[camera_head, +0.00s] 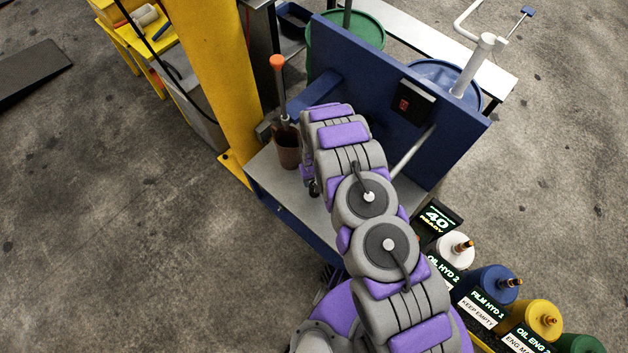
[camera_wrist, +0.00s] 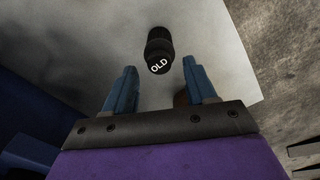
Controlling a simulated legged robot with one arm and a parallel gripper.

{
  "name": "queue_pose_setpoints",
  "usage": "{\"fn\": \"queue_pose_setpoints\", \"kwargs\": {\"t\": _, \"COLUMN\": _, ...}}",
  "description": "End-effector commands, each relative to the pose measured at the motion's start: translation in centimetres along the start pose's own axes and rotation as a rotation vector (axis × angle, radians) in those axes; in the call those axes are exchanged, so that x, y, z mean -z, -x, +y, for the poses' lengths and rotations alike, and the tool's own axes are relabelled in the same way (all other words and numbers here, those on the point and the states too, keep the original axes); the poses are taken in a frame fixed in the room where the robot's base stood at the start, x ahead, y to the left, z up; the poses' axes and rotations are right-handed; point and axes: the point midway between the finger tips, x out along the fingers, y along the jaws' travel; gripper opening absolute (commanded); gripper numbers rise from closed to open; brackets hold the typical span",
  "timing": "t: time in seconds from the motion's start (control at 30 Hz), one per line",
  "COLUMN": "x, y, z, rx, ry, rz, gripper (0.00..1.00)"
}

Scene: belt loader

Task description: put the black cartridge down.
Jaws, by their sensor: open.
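The black cartridge (camera_wrist: 158,45), with a white "OLD" label on its near end, shows in the wrist view against a light grey surface (camera_wrist: 100,35). It is just beyond my fingertips, roughly centred between them. My gripper (camera_wrist: 160,66) has its two blue fingers spread, with nothing held between them. I cannot tell whether the cartridge stands or lies. In the head view my own arm hides the gripper, and I cannot make out the cartridge for certain. The grey bench top (camera_head: 270,175) shows to the left of my arm.
A brown cup (camera_head: 287,148) with an orange-topped tool stands on the bench by a yellow post (camera_head: 215,75). A blue upright panel (camera_head: 390,95) backs the bench. Labelled coloured containers, one of them blue (camera_head: 490,285), line the lower right. Open floor lies left.

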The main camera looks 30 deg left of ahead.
Motion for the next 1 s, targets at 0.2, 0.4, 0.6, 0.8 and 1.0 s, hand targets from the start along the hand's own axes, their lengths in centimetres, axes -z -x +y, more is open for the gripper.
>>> {"fn": "queue_pose_setpoints", "kwargs": {"t": 0.2, "x": 0.2, "y": 4.3, "z": 0.1, "rx": 0.000, "ry": -0.001, "rz": 0.004, "gripper": 0.56}}
{"fn": "queue_pose_setpoints", "kwargs": {"t": 0.4, "x": 0.2, "y": 7.7, "z": 0.1, "rx": -0.001, "ry": 0.000, "rz": 0.003, "gripper": 0.56}}
{"fn": "queue_pose_setpoints", "kwargs": {"t": 0.6, "x": 0.1, "y": 9.1, "z": 0.1, "rx": 0.000, "ry": -0.001, "rz": 0.001, "gripper": 0.56}}
{"fn": "queue_pose_setpoints", "kwargs": {"t": 0.8, "x": 0.0, "y": 9.2, "z": 0.1, "rx": 0.000, "ry": -0.001, "rz": 0.000, "gripper": 0.56}}
{"fn": "queue_pose_setpoints", "kwargs": {"t": 1.0, "x": 0.1, "y": 11.1, "z": 1.1, "rx": 0.001, "ry": -0.021, "rz": 0.001, "gripper": 0.56}}
